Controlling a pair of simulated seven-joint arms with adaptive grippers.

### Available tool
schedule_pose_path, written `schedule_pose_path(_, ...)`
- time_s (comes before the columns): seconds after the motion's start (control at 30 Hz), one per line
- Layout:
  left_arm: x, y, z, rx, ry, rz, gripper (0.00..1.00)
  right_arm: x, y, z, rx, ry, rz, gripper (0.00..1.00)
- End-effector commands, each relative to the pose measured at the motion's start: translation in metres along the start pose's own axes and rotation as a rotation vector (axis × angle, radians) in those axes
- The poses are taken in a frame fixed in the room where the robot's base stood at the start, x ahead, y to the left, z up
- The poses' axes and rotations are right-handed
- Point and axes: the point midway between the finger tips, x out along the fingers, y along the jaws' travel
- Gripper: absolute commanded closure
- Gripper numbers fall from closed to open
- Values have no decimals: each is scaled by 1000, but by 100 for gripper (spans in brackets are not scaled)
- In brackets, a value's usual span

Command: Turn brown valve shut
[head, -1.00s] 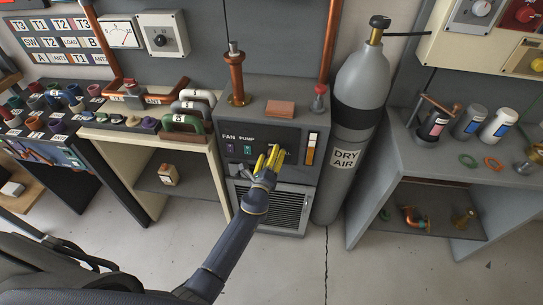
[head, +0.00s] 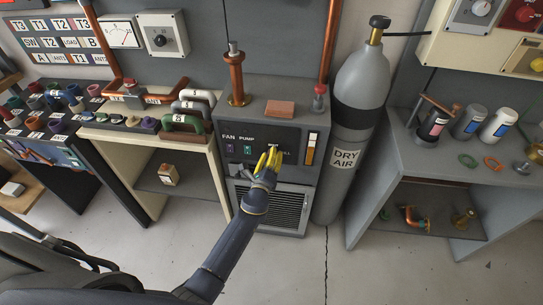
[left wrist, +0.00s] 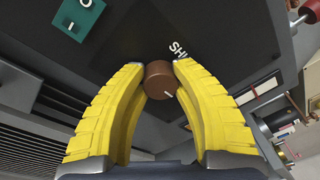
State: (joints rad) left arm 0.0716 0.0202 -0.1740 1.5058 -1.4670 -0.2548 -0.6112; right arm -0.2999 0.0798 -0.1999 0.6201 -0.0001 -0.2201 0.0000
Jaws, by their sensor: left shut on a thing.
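The brown valve (left wrist: 160,80) is a short round knob with a pale line on its face, in the left wrist view. It sits on the dark front panel (head: 262,136) of the grey cabinet, beside white lettering that is partly covered. My left gripper (head: 270,157) has yellow fingers; in the left wrist view (left wrist: 160,68) their tips are on either side of the knob and shut on it. In the head view the fingers hide the knob. My right gripper is not in view.
A teal switch (left wrist: 79,19) is on the panel, under the PUMP label. An orange-white gauge strip (head: 310,148) is right of my gripper. A grey DRY AIR cylinder (head: 362,85) stands right of the cabinet. A louvred grille (head: 270,208) is below the panel.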

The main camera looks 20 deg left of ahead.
Motion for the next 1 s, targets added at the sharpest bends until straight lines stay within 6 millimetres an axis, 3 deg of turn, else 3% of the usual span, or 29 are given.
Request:
schedule_pose_path(0.37,0,2,1,-161,-12,-11,100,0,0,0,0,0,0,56)
schedule_pose_path(1.0,1,4,1,-737,-47,-54,100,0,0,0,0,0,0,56)
